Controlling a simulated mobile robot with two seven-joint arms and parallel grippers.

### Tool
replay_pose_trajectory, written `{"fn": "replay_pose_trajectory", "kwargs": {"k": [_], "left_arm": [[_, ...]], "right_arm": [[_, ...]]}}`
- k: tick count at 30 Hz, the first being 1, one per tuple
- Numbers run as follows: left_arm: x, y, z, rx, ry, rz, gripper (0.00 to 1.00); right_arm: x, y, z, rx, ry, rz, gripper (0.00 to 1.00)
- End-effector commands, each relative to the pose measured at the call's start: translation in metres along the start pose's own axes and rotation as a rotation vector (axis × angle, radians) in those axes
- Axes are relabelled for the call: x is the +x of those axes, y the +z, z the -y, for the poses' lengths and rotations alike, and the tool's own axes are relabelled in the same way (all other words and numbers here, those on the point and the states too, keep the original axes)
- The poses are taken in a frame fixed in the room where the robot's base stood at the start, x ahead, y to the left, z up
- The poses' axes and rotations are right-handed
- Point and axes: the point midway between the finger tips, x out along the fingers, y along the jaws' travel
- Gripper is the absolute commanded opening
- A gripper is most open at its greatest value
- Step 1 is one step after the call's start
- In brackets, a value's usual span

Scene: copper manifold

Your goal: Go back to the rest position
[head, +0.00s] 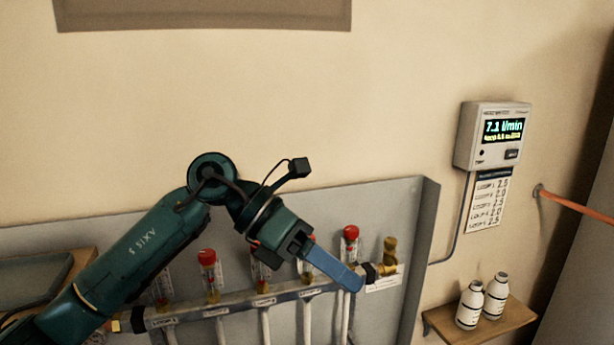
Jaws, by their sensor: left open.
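My left arm comes in from the lower left. Its left gripper (352,281), with blue fingers, is in front of the right part of the manifold (235,304). The jaws are open, and I see nothing between them. From this angle I cannot tell whether a finger touches the manifold. The manifold is a horizontal bar with several red-capped flow tubes, one with a red cap (350,232) just above the fingers. A brass fitting (389,252) is at its right end. My arm hides part of the tubes. My right gripper is not in view.
A grey back panel (395,205) with a raised right edge stands behind the manifold. A wall meter (494,136) reads 7.1 l/min, with a loop list (487,201) below. Two white bottles (482,302) stand on a wooden shelf (518,318).

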Motion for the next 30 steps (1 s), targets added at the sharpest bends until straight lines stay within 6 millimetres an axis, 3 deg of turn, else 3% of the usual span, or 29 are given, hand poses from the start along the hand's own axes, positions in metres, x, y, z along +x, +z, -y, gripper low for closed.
{"fn": "replay_pose_trajectory", "kwargs": {"k": [3,7,11,14,17,20,23,27,29,30], "left_arm": [[0.02,0.004,0.019,-0.134,-0.232,0.217,0.51],[0.019,0.011,0.029,-0.351,-0.474,0.505,0.51],[0.003,0.007,0.016,-0.626,-0.666,0.798,0.51],[-0.011,-0.01,-0.009,-0.872,-0.778,1.019,0.51],[-0.021,-0.043,-0.041,-1.146,-0.856,1.232,0.51],[-0.021,-0.094,-0.073,-1.444,-0.897,1.43,0.51],[-0.011,-0.159,-0.097,-1.764,-0.898,1.61,0.51],[0.016,-0.259,-0.104,-2.204,-0.837,1.804,0.51],[0.029,-0.296,-0.098,-2.364,-0.797,1.858,0.51],[0.036,-0.317,-0.093,2.379,0.747,-1.826,0.51]], "right_arm": [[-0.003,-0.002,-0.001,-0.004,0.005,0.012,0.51],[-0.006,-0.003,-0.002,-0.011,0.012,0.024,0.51],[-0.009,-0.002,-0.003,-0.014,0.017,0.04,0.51],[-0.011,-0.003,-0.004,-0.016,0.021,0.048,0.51],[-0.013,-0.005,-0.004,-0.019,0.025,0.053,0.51],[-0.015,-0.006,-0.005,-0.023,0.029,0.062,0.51],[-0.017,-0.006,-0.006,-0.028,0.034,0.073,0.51],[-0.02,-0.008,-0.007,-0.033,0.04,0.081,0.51],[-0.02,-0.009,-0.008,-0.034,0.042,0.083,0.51],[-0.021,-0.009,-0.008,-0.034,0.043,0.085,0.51]]}}
